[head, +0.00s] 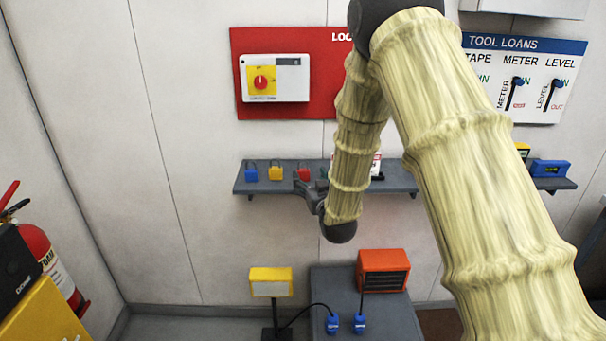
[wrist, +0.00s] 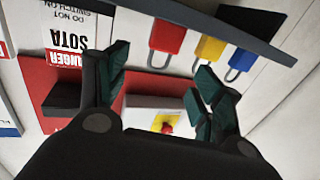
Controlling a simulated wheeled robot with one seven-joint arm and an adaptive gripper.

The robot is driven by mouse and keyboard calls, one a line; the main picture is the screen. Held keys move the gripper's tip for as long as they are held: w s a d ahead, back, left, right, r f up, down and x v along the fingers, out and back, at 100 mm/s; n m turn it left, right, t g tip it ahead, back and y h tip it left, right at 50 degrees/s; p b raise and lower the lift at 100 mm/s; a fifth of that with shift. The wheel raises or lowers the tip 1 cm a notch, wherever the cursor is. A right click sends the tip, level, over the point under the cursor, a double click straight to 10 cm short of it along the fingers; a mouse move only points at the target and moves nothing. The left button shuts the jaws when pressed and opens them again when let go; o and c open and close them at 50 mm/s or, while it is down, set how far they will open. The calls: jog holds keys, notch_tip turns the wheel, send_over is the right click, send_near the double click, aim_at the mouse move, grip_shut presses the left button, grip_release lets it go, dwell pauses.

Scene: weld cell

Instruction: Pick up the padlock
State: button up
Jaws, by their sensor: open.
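Three padlocks stand in a row on the wall shelf: a blue one (head: 251,174), a yellow one (head: 275,173) and a red one (head: 304,174). In the wrist view, which is upside down, the red padlock (wrist: 168,37), yellow padlock (wrist: 209,48) and blue padlock (wrist: 241,62) hang from the top, shackles pointing down. My gripper (head: 308,190) is at the shelf's front edge, close to the red padlock. In the wrist view my gripper (wrist: 162,68) has its two dark green fingers spread, with nothing held between them. The red padlock shows beyond the gap.
The grey shelf (head: 240,187) runs along the wall under a red board (head: 323,95) with a rotary switch (head: 274,78). A "do not switch on" tag (wrist: 68,42) stands beside the padlocks. A blue level (head: 551,168) lies at the shelf's right. My arm hides the shelf's middle.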

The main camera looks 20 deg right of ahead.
aim_at(303, 170)
jog(key=shift+w, duration=1.25)
jog(key=shift+w+r+p, duration=0.15)
jog(key=shift+w+p, duration=0.3)
jog(key=shift+p, duration=0.1)
jog(key=w+p, duration=0.1)
jog(key=w, duration=0.2)
jog(key=shift+w, duration=0.15)
jog(key=shift+w+p, duration=0.35)
jog(key=shift+w, duration=0.2)
jog(key=shift+c, duration=0.4)
jog(key=c, duration=1.1)
